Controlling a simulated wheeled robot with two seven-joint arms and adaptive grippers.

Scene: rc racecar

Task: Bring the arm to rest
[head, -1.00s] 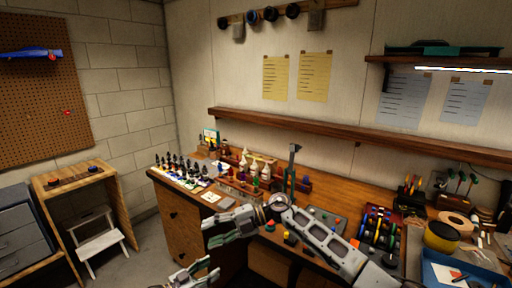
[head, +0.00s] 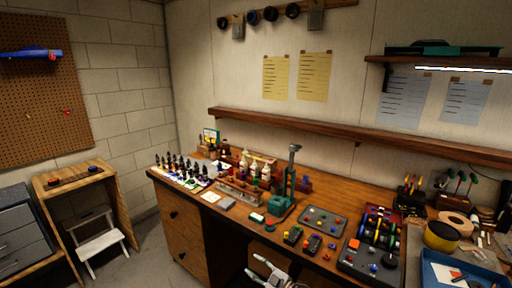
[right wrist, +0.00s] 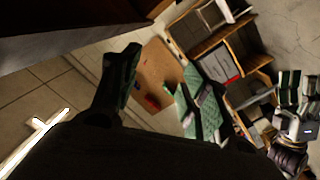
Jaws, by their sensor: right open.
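My right gripper (head: 256,266) shows at the bottom edge of the head view, low in front of the workbench (head: 345,222). Its pale fingers are apart, with nothing seen between them. In the right wrist view a dark finger with a green pad (right wrist: 121,78) stands out against the floor and walls. What looks like my left gripper (right wrist: 295,105) is at the right edge of that view, too small and dark to read its jaws. My left gripper is outside the head view.
The bench top holds a green press stand (head: 280,205), a grey parts tray (head: 323,220), several bottles, a rack of coloured spools (head: 380,228) and a blue bin (head: 460,272). A white step stool (head: 97,241) stands at the left. The floor between it and the bench is clear.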

